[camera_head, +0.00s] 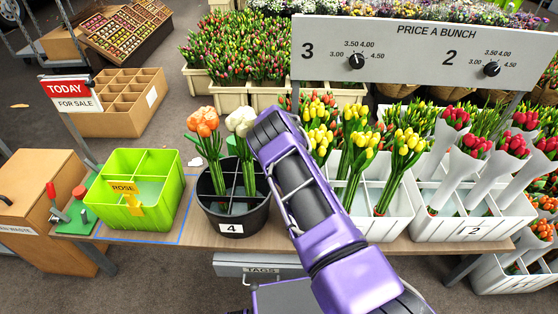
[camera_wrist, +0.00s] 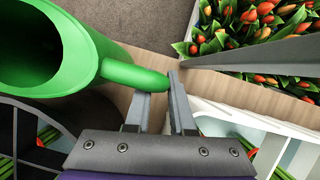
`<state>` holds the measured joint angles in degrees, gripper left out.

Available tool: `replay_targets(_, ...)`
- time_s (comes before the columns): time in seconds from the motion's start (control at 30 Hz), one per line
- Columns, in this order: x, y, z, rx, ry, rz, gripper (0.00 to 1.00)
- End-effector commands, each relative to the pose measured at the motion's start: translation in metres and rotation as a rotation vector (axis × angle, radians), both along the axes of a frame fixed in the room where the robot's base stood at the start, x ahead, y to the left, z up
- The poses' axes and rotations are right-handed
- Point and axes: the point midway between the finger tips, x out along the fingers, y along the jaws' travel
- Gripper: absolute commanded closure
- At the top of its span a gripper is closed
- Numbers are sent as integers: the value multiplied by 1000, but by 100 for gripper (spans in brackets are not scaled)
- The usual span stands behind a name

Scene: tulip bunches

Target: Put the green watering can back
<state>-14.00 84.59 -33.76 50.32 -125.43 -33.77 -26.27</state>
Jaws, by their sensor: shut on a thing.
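The green watering can (camera_wrist: 118,68) fills the upper left of the wrist view, with its wide round opening facing the camera. My gripper (camera_wrist: 160,95) is shut on the green part that sticks out from the can towards the fingers. The can is above the table, near the black bucket. In the head view my purple arm (camera_head: 330,230) reaches up over the table between the black bucket and the white crate.
A black bucket (camera_head: 232,226) marked 4 holds orange and white tulips. A white crate (camera_head: 375,226) of yellow tulips and a white crate (camera_head: 462,228) marked 2 stand right. A green divided crate (camera_head: 150,208) stands left, inside a blue outline (camera_head: 184,222). A price sign (camera_head: 420,55) overhangs the back.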

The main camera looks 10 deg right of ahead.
Motion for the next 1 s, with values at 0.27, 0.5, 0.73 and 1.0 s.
replay_targets(0.27, 0, 1, -30, 1, 1, 0, 100)
replay_targets(0.5, 1, 1, -40, 1, -1, 0, 100)
replay_targets(0.73, 0, 0, -41, 0, 1, 0, 49)
replay_targets(1.0, 0, -2, -41, -2, 0, -1, 48)
